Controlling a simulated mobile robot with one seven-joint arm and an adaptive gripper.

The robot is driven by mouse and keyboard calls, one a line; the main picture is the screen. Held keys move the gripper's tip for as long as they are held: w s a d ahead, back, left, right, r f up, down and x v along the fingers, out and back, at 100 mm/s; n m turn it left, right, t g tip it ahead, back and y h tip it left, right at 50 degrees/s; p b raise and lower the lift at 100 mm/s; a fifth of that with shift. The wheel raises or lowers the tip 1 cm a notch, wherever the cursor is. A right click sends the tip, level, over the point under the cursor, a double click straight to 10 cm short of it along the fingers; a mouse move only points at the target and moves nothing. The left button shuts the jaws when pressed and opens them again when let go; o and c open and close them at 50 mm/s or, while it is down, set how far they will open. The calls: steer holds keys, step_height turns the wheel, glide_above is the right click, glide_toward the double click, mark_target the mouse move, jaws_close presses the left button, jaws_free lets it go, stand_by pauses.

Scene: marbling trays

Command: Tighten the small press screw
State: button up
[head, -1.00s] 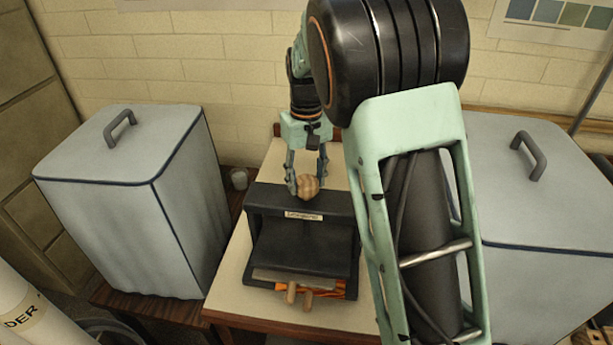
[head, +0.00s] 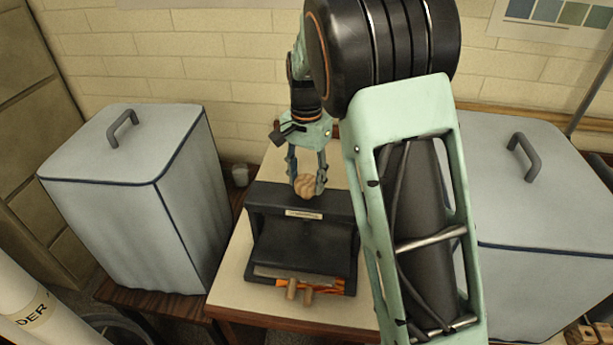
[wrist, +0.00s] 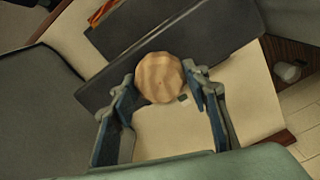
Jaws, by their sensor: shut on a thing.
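The small press (head: 262,228) is a dark box-like frame with a label on its front top bar, standing on a pale-topped table. Its screw has a round, ribbed wooden knob (head: 307,187) above the top bar. My gripper (head: 307,182) reaches down from above and is shut on the knob, one finger on each side. In the wrist view the knob (wrist: 159,78) sits between the two fingertips, against the dark press top (wrist: 215,55). The screw's shaft below the knob is hidden.
Grey covered boxes with handles stand to the left (head: 110,220) and right (head: 540,220) of the table (head: 235,290).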

mark_target(306, 179)
steer(key=shift+m, duration=1)
steer(key=o, duration=1.2)
steer(key=shift+c, duration=0.2)
step_height(306, 179, up, 12)
